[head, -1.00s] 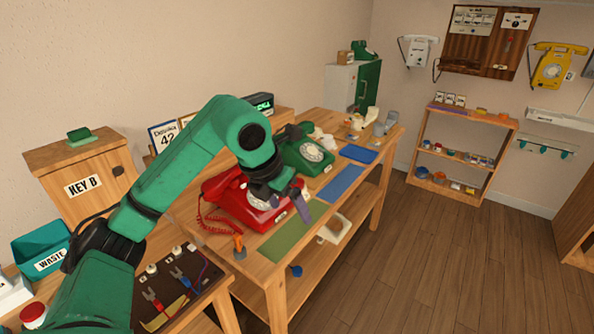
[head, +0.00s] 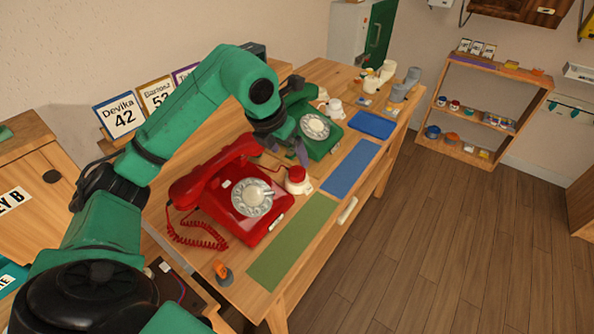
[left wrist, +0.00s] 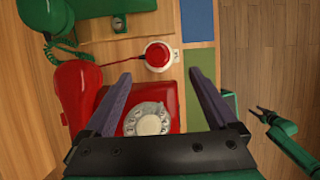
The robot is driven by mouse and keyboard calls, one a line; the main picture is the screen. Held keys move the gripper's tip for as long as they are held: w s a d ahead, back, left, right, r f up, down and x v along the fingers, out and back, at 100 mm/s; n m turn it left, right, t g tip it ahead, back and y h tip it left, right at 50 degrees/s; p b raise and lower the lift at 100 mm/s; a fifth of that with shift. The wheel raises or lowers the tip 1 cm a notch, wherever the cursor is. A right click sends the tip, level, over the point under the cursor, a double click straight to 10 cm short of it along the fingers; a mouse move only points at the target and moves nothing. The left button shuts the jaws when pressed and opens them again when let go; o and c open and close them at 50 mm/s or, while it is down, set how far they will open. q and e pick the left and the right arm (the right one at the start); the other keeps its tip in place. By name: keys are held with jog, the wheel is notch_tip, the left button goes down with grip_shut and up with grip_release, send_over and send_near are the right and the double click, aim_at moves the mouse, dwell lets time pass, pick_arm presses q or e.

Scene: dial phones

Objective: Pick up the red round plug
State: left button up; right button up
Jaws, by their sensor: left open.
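The red round plug (head: 297,175) sits on a white base on the workbench, right of the red dial phone (head: 235,195). In the left wrist view the plug (left wrist: 157,54) lies just beyond the fingertips, near the middle between them. A red cord runs from its base. My left gripper (head: 295,150) is open and empty, above the bench close to the plug; its purple fingers also show in the left wrist view (left wrist: 159,73). My right gripper (left wrist: 262,113) shows small at the right of the left wrist view, well apart from the plug.
A green dial phone (head: 314,130) stands behind the plug. A green mat (head: 292,243) and a blue mat (head: 350,168) lie along the bench's front edge. A blue tray (head: 372,125) and small grey and white items stand farther back. An orange-topped item (head: 222,270) is at the near corner.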

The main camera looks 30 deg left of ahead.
aim_at(296, 171)
pick_arm(q)
jog(key=x, duration=0.4)
jog(key=p+x, duration=0.1)
jog(key=x, duration=0.4)
jog(key=shift+a+f, duration=0.25)
jog(key=c, duration=1.3)
jog(key=shift+r, duration=0.2)
